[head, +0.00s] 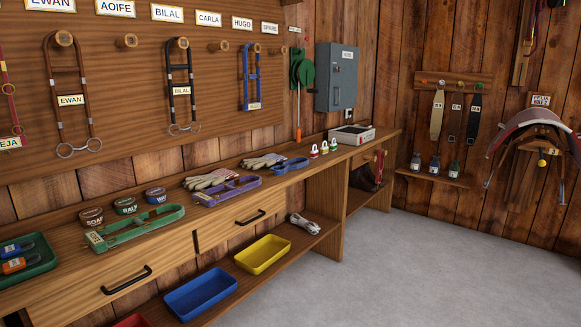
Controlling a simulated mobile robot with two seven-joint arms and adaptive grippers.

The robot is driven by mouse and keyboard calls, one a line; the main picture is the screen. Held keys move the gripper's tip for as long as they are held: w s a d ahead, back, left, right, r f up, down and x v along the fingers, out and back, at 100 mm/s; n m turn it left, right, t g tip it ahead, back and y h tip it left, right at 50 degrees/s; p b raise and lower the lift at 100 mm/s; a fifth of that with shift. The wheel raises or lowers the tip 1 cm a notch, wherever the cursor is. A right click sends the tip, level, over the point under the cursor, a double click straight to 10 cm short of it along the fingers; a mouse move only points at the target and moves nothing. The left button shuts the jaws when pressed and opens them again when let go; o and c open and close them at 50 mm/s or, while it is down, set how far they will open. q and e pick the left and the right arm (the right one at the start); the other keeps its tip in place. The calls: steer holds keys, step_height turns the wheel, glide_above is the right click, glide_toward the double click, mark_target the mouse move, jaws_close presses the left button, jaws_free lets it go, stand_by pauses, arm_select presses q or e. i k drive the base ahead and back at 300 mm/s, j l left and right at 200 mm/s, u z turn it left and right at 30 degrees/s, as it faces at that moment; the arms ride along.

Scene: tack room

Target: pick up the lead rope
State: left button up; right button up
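A pale grey-white bundle (305,223) lies on the low shelf under the bench, to the right of the yellow tray. It looks like a coiled rope, but it is too small to tell for sure. A green coil-like item (302,70) with a thin line and an orange end (298,134) hangs on the wall left of the grey box; I cannot tell whether it is a rope. Neither of my grippers is in view.
The bench (335,162) carries headcollars, gloves, tins, small padlocks and a box (352,134). A yellow tray (263,255) and a blue tray (200,297) sit on the low shelf. A saddle (533,128) hangs at right. The grey floor (420,265) is clear.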

mark_target(281, 169)
steer(key=i+l, duration=0.85)
steer(key=l, duration=0.15)
